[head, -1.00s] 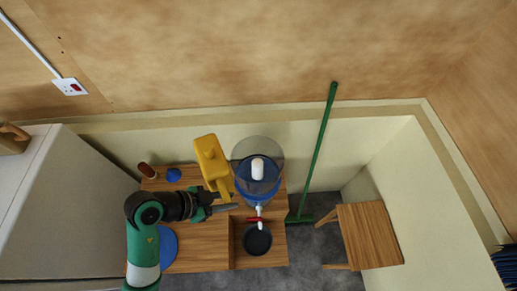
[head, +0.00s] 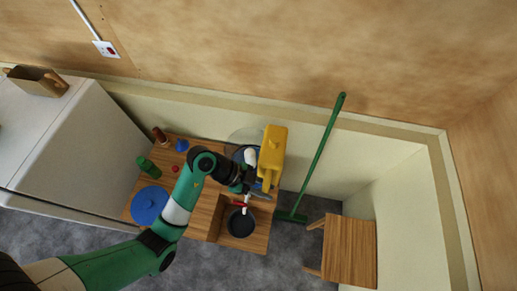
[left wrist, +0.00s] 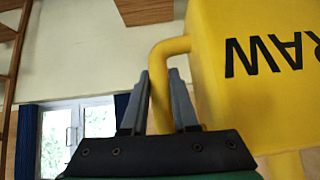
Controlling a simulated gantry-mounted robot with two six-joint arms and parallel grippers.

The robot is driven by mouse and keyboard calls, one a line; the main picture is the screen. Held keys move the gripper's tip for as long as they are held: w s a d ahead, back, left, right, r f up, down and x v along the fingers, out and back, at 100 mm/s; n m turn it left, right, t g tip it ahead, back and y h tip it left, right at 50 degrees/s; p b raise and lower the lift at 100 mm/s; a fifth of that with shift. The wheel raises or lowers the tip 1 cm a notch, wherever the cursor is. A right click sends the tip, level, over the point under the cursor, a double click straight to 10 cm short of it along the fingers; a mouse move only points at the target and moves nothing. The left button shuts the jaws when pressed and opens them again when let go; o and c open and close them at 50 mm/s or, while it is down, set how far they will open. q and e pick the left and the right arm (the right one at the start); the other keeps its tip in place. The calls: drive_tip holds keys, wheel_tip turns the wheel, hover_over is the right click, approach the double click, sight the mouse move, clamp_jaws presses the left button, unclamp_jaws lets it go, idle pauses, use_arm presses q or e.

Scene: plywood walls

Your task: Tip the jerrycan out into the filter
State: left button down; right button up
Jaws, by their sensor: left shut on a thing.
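The yellow jerrycan (head: 272,150) is in the head view, just right of the water filter (head: 231,137) and overlapping it in the picture. My left gripper (head: 262,194) is shut on the jerrycan's handle. In the left wrist view, its fingers (left wrist: 160,100) stand around the yellow handle (left wrist: 160,62), and the jerrycan's side (left wrist: 265,90) shows black lettering. The filter has a clear upper part, a blue part and a white piece (head: 250,156) inside; my arm and the jerrycan hide much of it. No pouring water shows. My right gripper is not in view.
A red-handled tap (head: 240,204) is above a dark pot (head: 241,224) on the wooden table (head: 203,216). A blue plate (head: 149,206), green bottle (head: 145,166) and brown cup (head: 159,136) are at left. A green broom (head: 322,150) and wooden stool (head: 349,250) are at right.

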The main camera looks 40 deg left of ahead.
use_arm(q)
drive_tip(key=shift+a+r, duration=0.15)
drive_tip(key=shift+r, duration=0.05)
